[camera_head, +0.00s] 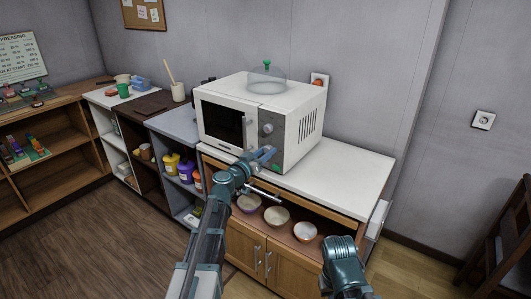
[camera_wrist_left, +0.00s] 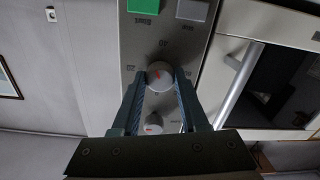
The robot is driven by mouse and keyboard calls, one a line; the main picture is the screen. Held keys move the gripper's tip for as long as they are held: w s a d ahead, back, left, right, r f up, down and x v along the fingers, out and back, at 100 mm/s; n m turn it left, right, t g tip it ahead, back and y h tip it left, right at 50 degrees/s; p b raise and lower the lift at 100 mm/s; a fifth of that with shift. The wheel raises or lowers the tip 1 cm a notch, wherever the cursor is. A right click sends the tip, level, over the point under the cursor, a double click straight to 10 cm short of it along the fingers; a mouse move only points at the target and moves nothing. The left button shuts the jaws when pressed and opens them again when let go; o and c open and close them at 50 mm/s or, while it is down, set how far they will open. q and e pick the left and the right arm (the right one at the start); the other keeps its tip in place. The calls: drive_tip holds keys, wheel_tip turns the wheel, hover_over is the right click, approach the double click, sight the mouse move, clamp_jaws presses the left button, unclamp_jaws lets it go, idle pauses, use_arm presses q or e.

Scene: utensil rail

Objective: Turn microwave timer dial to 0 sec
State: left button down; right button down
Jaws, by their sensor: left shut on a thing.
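The white microwave (camera_head: 225,116) stands on the counter with its door shut. Its control panel carries an upper knob (camera_head: 267,128) and, nearer the buttons, a lower dial (camera_wrist_left: 160,76) with a red pointer mark and printed numbers around it. The left wrist view shows the panel upside down, with the other knob (camera_wrist_left: 153,124) partly behind my fingers. My left gripper (camera_head: 266,156) is shut on the dial near the buttons, one finger on each side. In the head view this gripper hides that dial. The exact pointer setting is too small to read.
A green button (camera_wrist_left: 143,6) and a grey button (camera_wrist_left: 193,9) sit close to the held dial. The door handle (camera_wrist_left: 239,86) is beside the panel. A clear cover (camera_head: 267,79) rests on the microwave. Bowls (camera_head: 277,215) stand on the shelf below. The counter's right part (camera_head: 345,168) is clear.

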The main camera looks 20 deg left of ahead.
use_arm(q)
drive_tip(key=n, duration=0.4)
drive_tip(key=shift+n, duration=0.3)
drive_tip(key=n, duration=0.3)
drive_tip(key=shift+n, duration=0.3)
drive_tip(key=n, duration=0.3)
drive_tip(key=shift+a, duration=0.1)
drive_tip(key=n, duration=0.3)
drive_tip(key=shift+n, duration=0.4)
drive_tip(key=n, duration=0.3)
drive_tip(key=shift+n+g+h, duration=0.3)
drive_tip(key=shift+h, duration=0.1)
drive_tip(key=n, duration=0.3)
drive_tip(key=shift+f+n, duration=0.1)
drive_tip(key=shift+n, duration=0.2)
drive_tip(key=n, duration=0.4)
drive_tip(key=shift+n, duration=1.6)
drive_tip(key=shift+n+b, duration=0.3)
